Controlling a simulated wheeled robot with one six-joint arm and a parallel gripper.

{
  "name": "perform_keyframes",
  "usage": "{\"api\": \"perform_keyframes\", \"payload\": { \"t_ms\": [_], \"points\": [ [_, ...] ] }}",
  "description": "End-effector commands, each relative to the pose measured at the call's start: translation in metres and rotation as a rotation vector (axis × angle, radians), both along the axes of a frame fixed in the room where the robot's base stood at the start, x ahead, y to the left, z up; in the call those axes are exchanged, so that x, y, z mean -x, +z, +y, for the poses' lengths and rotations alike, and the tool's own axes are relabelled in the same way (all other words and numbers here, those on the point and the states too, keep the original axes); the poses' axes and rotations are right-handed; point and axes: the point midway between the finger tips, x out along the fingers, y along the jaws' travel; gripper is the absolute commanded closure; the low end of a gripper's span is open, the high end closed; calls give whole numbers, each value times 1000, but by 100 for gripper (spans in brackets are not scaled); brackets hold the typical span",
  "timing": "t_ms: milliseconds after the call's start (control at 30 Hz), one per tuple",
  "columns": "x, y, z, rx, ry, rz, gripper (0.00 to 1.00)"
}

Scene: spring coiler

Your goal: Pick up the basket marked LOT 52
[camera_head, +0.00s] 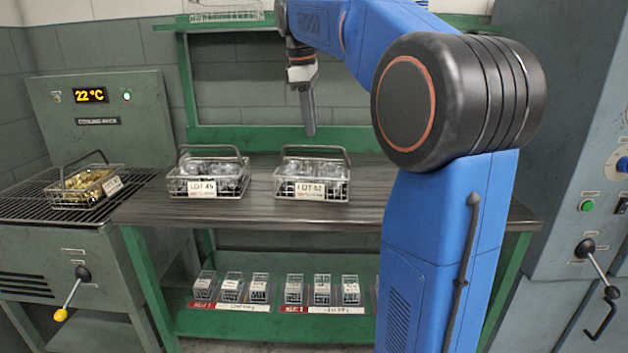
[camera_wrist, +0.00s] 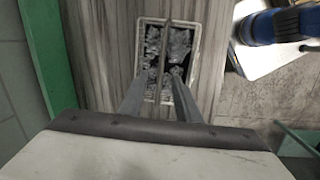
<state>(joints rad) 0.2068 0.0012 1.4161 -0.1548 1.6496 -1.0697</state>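The wire basket marked LOT 52 (camera_head: 310,190) stands upright on the dark workbench, with its handle raised and glassy-looking grey parts inside. My gripper (camera_head: 310,132) points straight down above this basket, its fingertips a little higher than the handle. In the wrist view the basket's rim (camera_wrist: 140,48) shows below, and its handle bar runs between the two fingers. The fingers do not appear to touch the handle.
A basket marked LOT 45 (camera_head: 205,189) stands just left on the bench (camera_head: 255,212). A basket of brass-coloured parts (camera_head: 86,188) sits on the cooling rack (camera_head: 30,207). Small boxes (camera_head: 322,290) line the lower green shelf. A green rail (camera_head: 250,135) runs behind.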

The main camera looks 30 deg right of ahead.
Motion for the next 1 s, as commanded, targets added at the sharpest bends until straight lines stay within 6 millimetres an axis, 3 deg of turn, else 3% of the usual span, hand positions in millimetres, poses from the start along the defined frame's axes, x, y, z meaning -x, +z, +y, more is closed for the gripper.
{"api": "perform_keyframes", "payload": {
  "t_ms": [100,367,700,1000],
  "points": [
    [0,-15,-3,-1,-1,1,69],
    [-1,-30,-5,0,-1,0,69],
    [-2,-71,-11,0,-1,0,69],
    [-3,-76,-11,0,-1,0,69]
  ]
}}
